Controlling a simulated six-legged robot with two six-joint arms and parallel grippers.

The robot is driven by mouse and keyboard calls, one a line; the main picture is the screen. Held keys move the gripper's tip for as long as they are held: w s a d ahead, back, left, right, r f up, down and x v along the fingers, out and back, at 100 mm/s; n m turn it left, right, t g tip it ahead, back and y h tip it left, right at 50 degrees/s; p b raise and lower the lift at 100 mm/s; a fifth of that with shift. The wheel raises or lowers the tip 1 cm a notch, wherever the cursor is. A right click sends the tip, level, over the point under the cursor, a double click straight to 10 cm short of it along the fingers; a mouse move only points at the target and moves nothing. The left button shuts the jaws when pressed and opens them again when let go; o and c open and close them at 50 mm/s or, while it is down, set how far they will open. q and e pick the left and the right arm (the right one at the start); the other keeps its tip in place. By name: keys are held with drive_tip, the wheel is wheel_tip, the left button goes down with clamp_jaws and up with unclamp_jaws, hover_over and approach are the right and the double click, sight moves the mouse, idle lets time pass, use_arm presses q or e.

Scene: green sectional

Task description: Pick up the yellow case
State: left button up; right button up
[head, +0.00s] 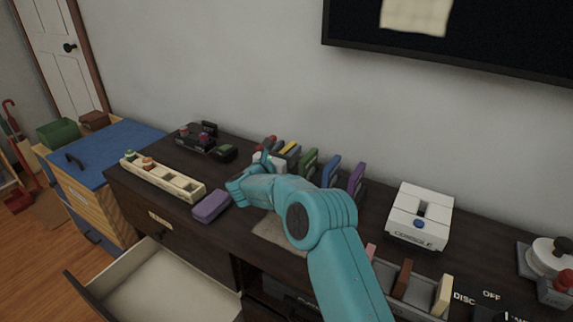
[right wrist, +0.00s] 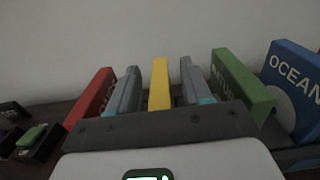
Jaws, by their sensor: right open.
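The yellow case (right wrist: 160,88) stands upright in a row of cases against the wall. In the head view it is a small yellow strip (head: 291,149) behind my right gripper (head: 266,158). In the right wrist view my right gripper (right wrist: 159,68) is open, with one grey finger on each side of the yellow case. A gap shows between each finger and the case. The lower part of the case is hidden by the gripper body. My left gripper is not in view.
A red case (right wrist: 92,98) stands left of the fingers; a green case (right wrist: 242,86) and a blue case (right wrist: 294,85) stand right. A purple case (head: 356,180) ends the row. A white console (head: 419,216) stands right. An open drawer (head: 160,285) juts out below.

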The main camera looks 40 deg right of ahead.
drive_tip(key=shift+c, duration=0.3)
clamp_jaws()
drive_tip(key=shift+r, duration=0.15)
